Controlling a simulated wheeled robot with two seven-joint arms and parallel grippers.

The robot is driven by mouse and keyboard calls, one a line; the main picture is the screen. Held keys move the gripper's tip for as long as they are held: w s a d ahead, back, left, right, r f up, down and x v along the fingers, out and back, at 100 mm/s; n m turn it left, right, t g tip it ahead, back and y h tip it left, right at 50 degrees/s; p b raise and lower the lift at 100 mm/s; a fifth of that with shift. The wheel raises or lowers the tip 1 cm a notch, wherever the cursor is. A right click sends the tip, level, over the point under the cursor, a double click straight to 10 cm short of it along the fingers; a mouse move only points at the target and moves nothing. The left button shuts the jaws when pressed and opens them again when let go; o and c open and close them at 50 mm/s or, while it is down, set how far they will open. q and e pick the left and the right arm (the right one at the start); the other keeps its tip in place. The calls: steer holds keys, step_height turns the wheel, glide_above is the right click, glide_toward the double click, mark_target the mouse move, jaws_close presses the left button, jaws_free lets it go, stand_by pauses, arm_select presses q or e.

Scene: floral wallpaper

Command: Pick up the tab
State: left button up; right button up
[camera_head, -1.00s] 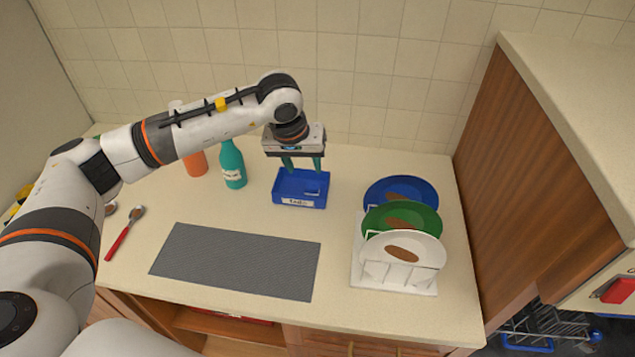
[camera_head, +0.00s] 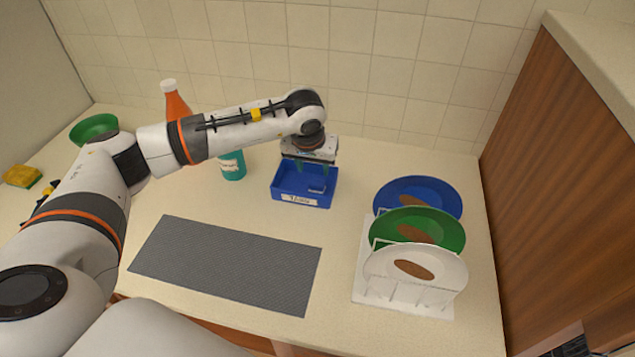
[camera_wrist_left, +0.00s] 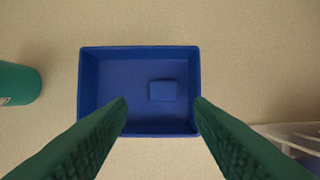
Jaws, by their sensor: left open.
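The tab is a small blue block (camera_wrist_left: 163,91) lying on the floor of an open blue box (camera_wrist_left: 90,60), right of its middle in the left wrist view. In the head view the tab (camera_head: 317,190) shows as a pale patch in the box (camera_head: 281,197), which has a white label on its front. My left gripper (camera_head: 313,168) is over the back part of the box, pointing down. In the left wrist view its green fingers (camera_wrist_left: 161,106) are open and empty, with the tab in line with the gap between them. My right gripper is not in view.
A teal bottle (camera_head: 232,166) and an orange bottle (camera_head: 176,103) stand left of the box, partly behind my arm. A rack with blue, green and white plates (camera_head: 415,260) stands at right. A grey mat (camera_head: 225,265) lies in front. A wooden cabinet side (camera_head: 560,180) bounds the right.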

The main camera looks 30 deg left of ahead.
mark_target(317, 183)
arm_select(q)
steer(key=shift+x, duration=0.8)
steer(key=p+x, duration=0.2)
steer(key=x, duration=0.3)
steer(key=shift+d+p, duration=0.2)
steer(key=shift+p, duration=0.15)
steer(key=shift+w+f, duration=0.1)
steer(key=shift+f, duration=0.25)
steer(key=c, duration=0.7)
